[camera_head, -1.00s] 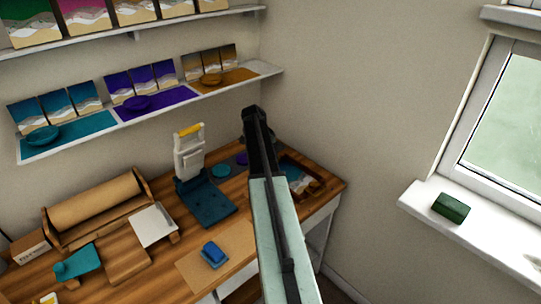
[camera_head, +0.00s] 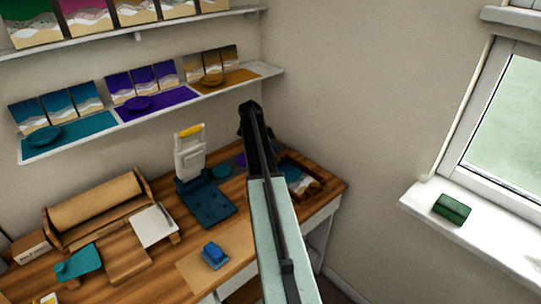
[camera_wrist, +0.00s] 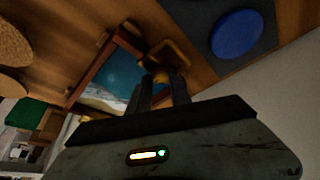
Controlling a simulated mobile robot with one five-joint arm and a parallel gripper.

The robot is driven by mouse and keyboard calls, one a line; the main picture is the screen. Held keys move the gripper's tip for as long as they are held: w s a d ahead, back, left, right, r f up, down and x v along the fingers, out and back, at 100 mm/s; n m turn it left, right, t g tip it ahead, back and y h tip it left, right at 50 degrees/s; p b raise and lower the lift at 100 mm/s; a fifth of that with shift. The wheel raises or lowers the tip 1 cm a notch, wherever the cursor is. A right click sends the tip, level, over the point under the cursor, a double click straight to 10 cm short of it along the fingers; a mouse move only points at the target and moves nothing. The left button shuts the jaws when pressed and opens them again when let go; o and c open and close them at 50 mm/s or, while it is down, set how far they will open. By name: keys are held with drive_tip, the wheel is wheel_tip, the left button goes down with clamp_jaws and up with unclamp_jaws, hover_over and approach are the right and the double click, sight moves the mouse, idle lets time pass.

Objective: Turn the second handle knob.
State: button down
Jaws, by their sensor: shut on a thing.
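The wooden frame (camera_head: 318,190) with a teal and sand resin picture lies at the right end of the bench in the head view, partly behind my arm. In the wrist view, the same frame (camera_wrist: 92,66) has a yellow-brown handle piece (camera_wrist: 172,50) at its right side. My gripper (camera_wrist: 161,80) has its dark fingertips at this piece, with a small yellow part between them. It is shut on this handle knob, whose shape is mostly hidden by the fingers. In the head view my gripper (camera_head: 249,106) is seen from behind, and its grip is hidden.
A blue disc (camera_wrist: 237,34) lies on a dark mat beside the frame. A teal press-like stand (camera_head: 208,205), a blue block (camera_head: 214,254) and a paper roll (camera_head: 95,207) occupy the bench. Shelves with pictures hang above. A green block (camera_head: 451,209) sits on the windowsill.

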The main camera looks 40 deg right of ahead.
drive_tip(key=c, duration=1.2)
unclamp_jaws()
drive_tip(key=shift+o, duration=0.2)
drive_tip(key=shift+w+r, duration=0.1)
drive_tip(key=shift+r, duration=0.1)
drive_tip(key=p+v, duration=0.7)
drive_tip(key=shift+r, duration=0.2)
